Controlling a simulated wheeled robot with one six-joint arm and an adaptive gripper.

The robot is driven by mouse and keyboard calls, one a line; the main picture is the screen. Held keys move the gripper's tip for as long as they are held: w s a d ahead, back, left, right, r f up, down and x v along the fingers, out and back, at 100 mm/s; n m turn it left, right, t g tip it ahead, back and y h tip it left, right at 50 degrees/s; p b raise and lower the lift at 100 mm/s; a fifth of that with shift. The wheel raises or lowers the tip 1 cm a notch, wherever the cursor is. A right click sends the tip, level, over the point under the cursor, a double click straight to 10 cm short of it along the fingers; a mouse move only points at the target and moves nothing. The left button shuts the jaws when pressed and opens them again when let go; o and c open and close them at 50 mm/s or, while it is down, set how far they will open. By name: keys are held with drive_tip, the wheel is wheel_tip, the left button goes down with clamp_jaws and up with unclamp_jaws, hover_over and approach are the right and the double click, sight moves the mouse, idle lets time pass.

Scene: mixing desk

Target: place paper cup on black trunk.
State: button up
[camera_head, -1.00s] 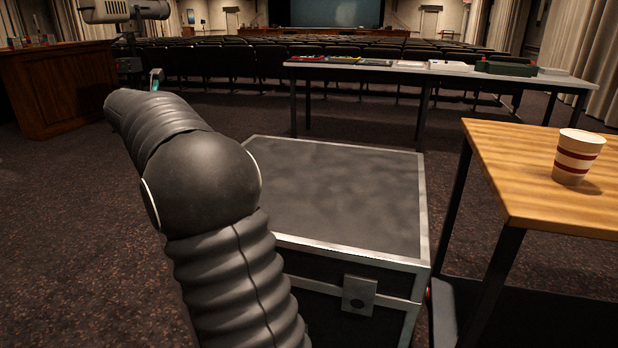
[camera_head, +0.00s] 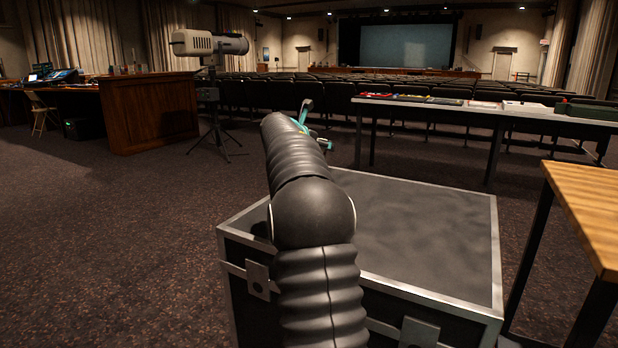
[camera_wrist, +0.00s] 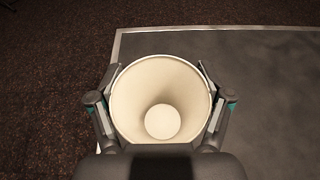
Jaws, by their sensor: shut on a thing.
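The pale paper cup (camera_wrist: 160,72) is in my gripper (camera_wrist: 159,78), seen from above into its open mouth in the wrist view. The two fingers are shut on it from its left and right sides. The black trunk (camera_head: 430,235) has a dark flat top with silver metal edges, and it also fills the right of the wrist view (camera_wrist: 262,95). In the wrist view the cup overlaps the trunk's left edge. Its height above the top is unclear. In the head view my arm hides most of the gripper (camera_head: 311,122) and the whole cup.
The trunk's top looks bare. A wooden table (camera_head: 590,205) stands at the right. A long table (camera_head: 475,112) with several flat items is behind the trunk. A projector on a tripod (camera_head: 210,45) and a wooden desk (camera_head: 150,112) are at the back left.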

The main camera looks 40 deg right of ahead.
drive_tip(key=shift+w+a+f+b, duration=0.4)
drive_tip(key=shift+w+a+f, duration=0.3)
drive_tip(key=shift+f, duration=0.55)
drive_tip(key=shift+w+a+f+b, duration=0.5)
drive_tip(key=shift+w+f, duration=0.25)
drive_tip(key=shift+f, duration=0.5)
drive_tip(key=shift+w+a+f+b, duration=0.35)
drive_tip(key=shift+w+a+f, duration=0.4)
drive_tip(key=shift+f, duration=0.5)
drive_tip(key=shift+f, duration=0.15)
drive_tip(key=o, duration=0.7)
